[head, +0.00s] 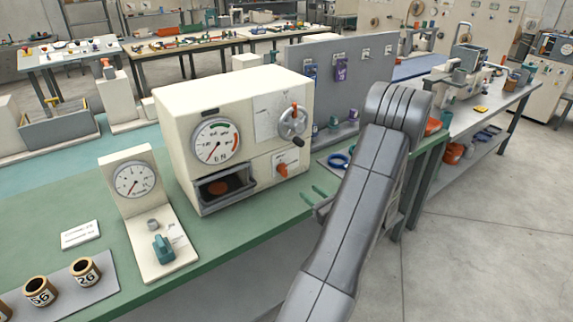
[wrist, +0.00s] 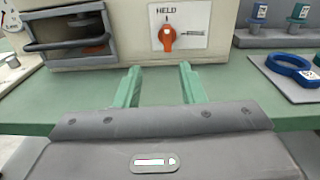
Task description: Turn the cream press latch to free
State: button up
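The cream press (head: 235,130) stands on the green bench. Its latch is an orange knob (head: 283,169) on a white plate at the lower right of the front. In the wrist view the orange latch (wrist: 168,38) sits upright with its narrow end up, under the word HELD (wrist: 162,11). A small marking, too small to read, lies to its right. My gripper (wrist: 158,70) is open and empty, its two green fingers apart below and in front of the latch, not touching it. In the head view my gripper (head: 311,191) is at the bench's front edge.
The press also has a dial gauge (head: 216,141), a handwheel (head: 293,122) and an open slot (head: 219,187). A smaller gauge stand (head: 131,178) is at left. A blue ring (wrist: 289,66) lies on a pale sheet at right. The bench before the latch is clear.

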aim_at(286, 169)
jog(key=shift+t, duration=0.3)
jog(key=p+x, duration=0.1)
jog(key=x, duration=0.3)
jog(key=p+x, duration=0.1)
jog(key=x, duration=0.4)
jog(key=p+x, duration=0.1)
jog(key=x, duration=0.4)
jog(key=shift+w+d+p, duration=0.3)
jog(key=shift+d+p, duration=0.05)
grip_shut()
